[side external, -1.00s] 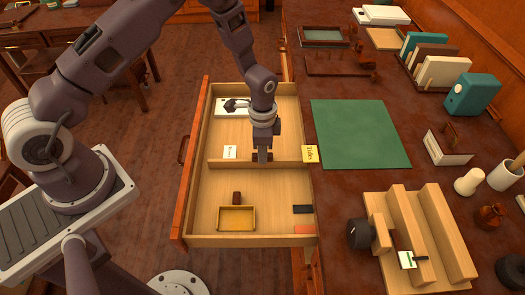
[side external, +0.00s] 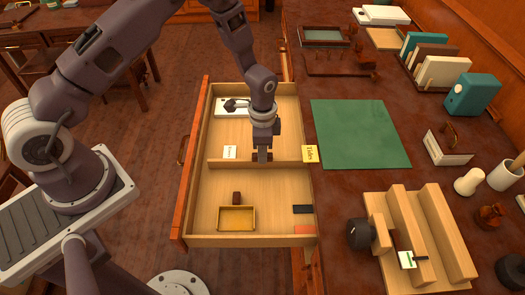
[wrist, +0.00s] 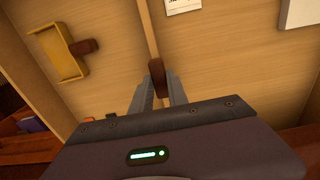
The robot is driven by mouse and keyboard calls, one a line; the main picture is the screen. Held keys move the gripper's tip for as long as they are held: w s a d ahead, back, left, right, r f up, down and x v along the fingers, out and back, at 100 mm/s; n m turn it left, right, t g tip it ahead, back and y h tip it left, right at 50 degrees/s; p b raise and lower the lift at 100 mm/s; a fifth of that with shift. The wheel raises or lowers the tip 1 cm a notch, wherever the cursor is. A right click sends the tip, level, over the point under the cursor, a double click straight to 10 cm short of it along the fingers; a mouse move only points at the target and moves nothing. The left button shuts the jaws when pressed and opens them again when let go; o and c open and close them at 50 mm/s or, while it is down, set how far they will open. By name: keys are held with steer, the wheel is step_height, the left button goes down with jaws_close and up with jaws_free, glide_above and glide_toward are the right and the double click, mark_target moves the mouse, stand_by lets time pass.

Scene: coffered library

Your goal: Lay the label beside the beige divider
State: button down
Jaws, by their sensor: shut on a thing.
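The beige divider (side external: 225,162) runs across the open drawer; it also shows in the wrist view (wrist: 148,22). My gripper (side external: 262,156) is low over the divider, right of its middle. In the wrist view, my gripper (wrist: 159,94) is shut on a brown knob (wrist: 157,71) at the divider; the fingers partly hide how it joins. A small white label (side external: 230,152) with dark writing lies behind the divider, left of my gripper, apart from it. Its edge shows in the wrist view (wrist: 183,5). A yellow label (side external: 309,153) with writing is at the drawer's right wall, near the divider's end.
A yellow tray (side external: 237,218) with a brown knob (side external: 237,198) sits in the front compartment, near black and orange pieces (side external: 303,210). A white block (side external: 232,107) lies in the back compartment. The desk with a green mat (side external: 359,133) adjoins on the right.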

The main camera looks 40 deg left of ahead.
steer(key=shift+w+a, duration=0.4)
steer(key=c, duration=1.3)
jaws_free()
steer(key=shift+r, duration=0.1)
